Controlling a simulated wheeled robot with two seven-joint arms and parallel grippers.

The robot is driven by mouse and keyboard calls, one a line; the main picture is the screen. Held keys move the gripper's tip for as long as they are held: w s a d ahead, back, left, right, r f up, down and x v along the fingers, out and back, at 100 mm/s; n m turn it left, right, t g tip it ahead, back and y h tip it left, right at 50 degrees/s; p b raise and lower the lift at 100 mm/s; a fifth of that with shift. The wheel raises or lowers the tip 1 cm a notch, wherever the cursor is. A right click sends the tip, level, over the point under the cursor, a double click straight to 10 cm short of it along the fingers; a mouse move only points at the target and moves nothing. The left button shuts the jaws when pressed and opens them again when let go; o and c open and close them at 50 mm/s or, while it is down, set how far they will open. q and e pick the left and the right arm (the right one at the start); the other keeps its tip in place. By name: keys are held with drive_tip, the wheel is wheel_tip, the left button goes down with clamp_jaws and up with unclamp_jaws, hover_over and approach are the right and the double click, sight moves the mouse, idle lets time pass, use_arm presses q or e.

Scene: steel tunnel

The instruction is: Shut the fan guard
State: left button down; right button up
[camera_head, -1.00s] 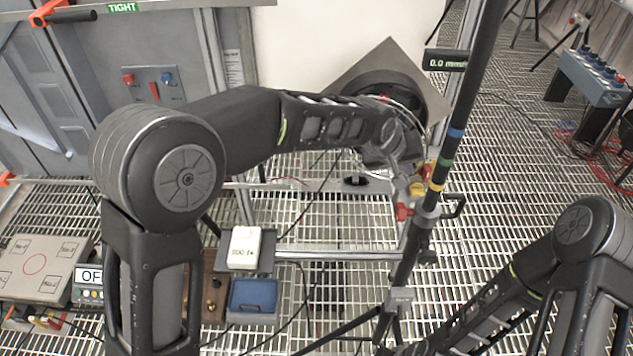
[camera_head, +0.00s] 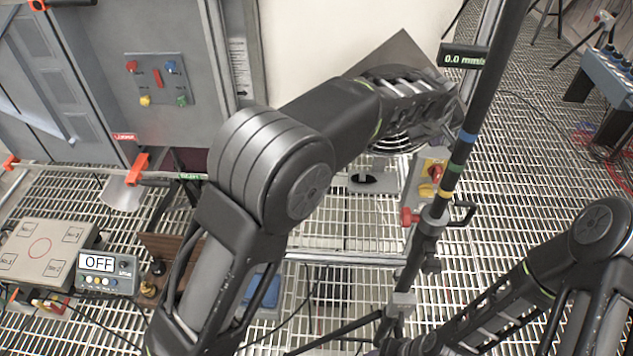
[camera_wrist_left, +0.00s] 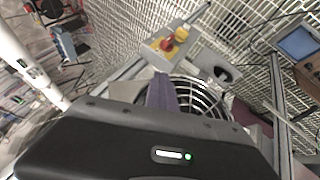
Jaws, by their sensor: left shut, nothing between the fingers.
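The fan guard is a round wire grille (camera_head: 396,145), partly hidden behind my left arm in the head view. It also shows in the left wrist view (camera_wrist_left: 203,97), its curved wires spreading just beyond my finger. A grey square plate (camera_head: 403,50) stands behind the fan. My left gripper (camera_wrist_left: 162,95) is shut and empty, with its purplish fingertips over or beside the guard's edge; I cannot tell whether they touch. I cannot tell how far the guard stands open. In the head view the gripper is mostly hidden behind my wrist. My right gripper is out of the picture.
A dark pole (camera_head: 463,150) with coloured bands stands close right of my left wrist. A small box with a red and yellow switch (camera_head: 430,180) sits below the fan. A grey cabinet (camera_head: 165,75) is at the left.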

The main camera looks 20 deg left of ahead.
use_arm(q)
drive_tip(key=shift+w+a+r, duration=0.1)
drive_tip(key=shift+w+r, duration=0.2)
drive_tip(key=shift+r, duration=0.1)
drive_tip(key=b+v, duration=0.2)
drive_tip(key=v, duration=0.5)
drive_tip(key=shift+s, duration=0.45)
